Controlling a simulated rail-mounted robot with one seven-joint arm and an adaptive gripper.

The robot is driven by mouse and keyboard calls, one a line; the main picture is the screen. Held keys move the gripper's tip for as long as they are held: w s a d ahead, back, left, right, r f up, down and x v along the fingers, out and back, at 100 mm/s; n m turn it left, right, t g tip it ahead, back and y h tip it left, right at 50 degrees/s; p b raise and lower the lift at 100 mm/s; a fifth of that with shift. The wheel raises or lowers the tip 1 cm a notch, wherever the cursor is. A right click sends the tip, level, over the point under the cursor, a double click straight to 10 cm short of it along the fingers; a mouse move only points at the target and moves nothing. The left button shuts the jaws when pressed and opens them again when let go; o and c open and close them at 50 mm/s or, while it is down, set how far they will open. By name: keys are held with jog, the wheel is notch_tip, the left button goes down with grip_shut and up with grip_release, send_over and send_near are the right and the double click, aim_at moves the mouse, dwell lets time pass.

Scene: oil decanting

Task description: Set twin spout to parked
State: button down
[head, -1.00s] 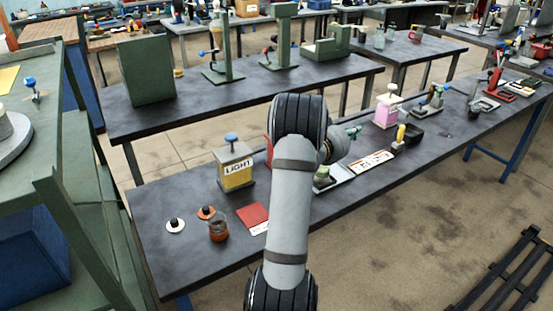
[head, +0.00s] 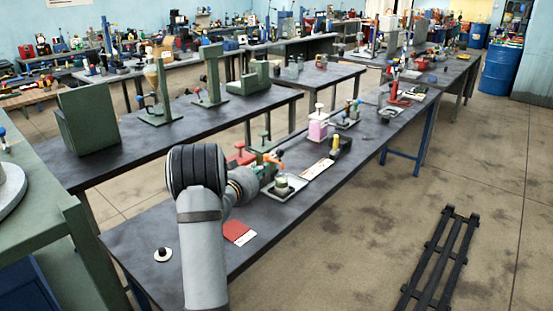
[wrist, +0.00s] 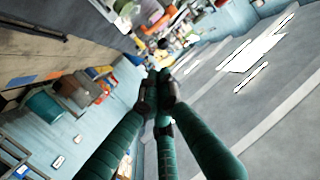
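I cannot tell for certain which fitting is the twin spout. Small red and green fittings (head: 240,156) stand on the near bench, just beyond my arm, partly hidden by it. My gripper (head: 270,164) is small in the head view, extending right from my wrist over the bench near an orange piece. In the wrist view my gripper (wrist: 157,88) has teal fingers that converge to dark tips close together. It looks shut, with no held object visible between the tips.
The near bench (head: 150,238) also bears a tray with a green-topped jar (head: 283,186), a red card (head: 237,230), a pink bottle (head: 318,126) and a white disc with a black knob (head: 162,254). A black slatted rack (head: 438,262) lies on the open floor.

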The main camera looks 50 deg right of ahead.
jog(key=p, duration=0.5)
send_near(281, 155)
jog(key=x, duration=0.5)
jog(key=shift+r, duration=0.2)
jog(key=shift+x, duration=0.85)
jog(key=shift+f, duration=0.15)
